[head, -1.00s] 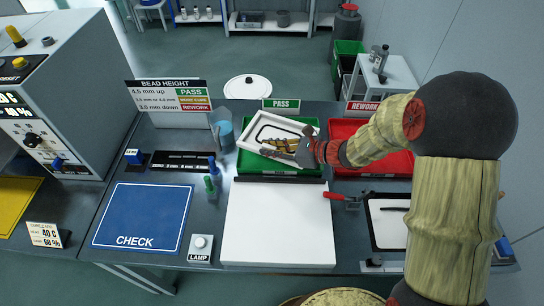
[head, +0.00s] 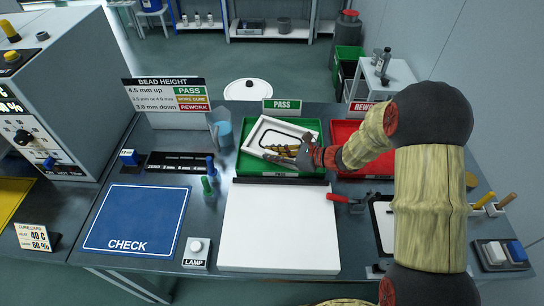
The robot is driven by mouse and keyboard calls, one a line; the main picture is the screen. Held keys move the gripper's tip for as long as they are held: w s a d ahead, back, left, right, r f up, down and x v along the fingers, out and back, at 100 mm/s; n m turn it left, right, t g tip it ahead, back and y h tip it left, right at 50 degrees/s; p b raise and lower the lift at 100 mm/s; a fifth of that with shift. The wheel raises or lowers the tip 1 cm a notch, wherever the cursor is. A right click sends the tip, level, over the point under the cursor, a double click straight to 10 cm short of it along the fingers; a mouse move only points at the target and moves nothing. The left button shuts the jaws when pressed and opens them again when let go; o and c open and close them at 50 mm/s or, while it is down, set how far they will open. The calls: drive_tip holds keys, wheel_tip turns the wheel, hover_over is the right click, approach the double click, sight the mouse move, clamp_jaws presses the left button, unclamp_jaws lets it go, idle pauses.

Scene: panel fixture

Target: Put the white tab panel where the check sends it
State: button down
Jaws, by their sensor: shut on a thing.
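The white tab panel (head: 264,132), with a black bead loop on its face, lies tilted in or just above the green PASS tray (head: 245,165). My gripper (head: 289,153) is shut on the panel's near edge. I cannot tell whether the panel touches the tray floor. The red REWORK tray (head: 343,130) stands to the right, partly hidden by my arm. The bead height sign (head: 166,95) at the back left lists PASS, MORE CURE and REWORK.
A blue CHECK mat (head: 137,218), a lamp button (head: 196,250) and a bare white board (head: 279,228) lie in front. Small green and blue bottles (head: 208,180) stand left of the board. A red-handled tool (head: 343,198) lies to the right.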

drive_tip(key=c, duration=2.2)
unclamp_jaws()
drive_tip(key=shift+s+f, duration=0.15)
drive_tip(key=shift+f, duration=0.15)
drive_tip(key=o, duration=0.4)
drive_tip(key=shift+r, duration=0.1)
drive_tip(key=shift+r, duration=0.1)
drive_tip(key=p+v, duration=0.4)
drive_tip(key=v, duration=0.7)
drive_tip(key=shift+d+r, duration=0.3)
drive_tip(key=shift+d, duration=0.05)
drive_tip(key=s+a+r+n+g+h, duration=0.1)
drive_tip(key=s+r+n+g+h, duration=0.1)
drive_tip(key=s+r+n, duration=0.5)
drive_tip(key=s+a+r+n+g+h, duration=0.1)
drive_tip(key=s+r+n+g+h, duration=0.15)
drive_tip(key=s+r+n, duration=0.5)
drive_tip(key=s+d+r+n+t+h, duration=0.1)
drive_tip(key=s+d+r+n+h, duration=0.1)
drive_tip(key=s+d, duration=0.1)
drive_tip(key=s+d+r+n+t+h, duration=0.2)
drive_tip(key=s+d+n+h, duration=0.1)
drive_tip(key=s, duration=0.3)
drive_tip(key=s+d+r+n+t+h, duration=0.1)
drive_tip(key=s+d+r+n+h, duration=0.1)
drive_tip(key=s+d+n+h, duration=0.1)
drive_tip(key=shift+s+d, duration=0.35)
drive_tip(key=shift+d, duration=0.2)
drive_tip(key=shift+s+d, duration=0.4)
drive_tip(key=shift+d, duration=0.15)
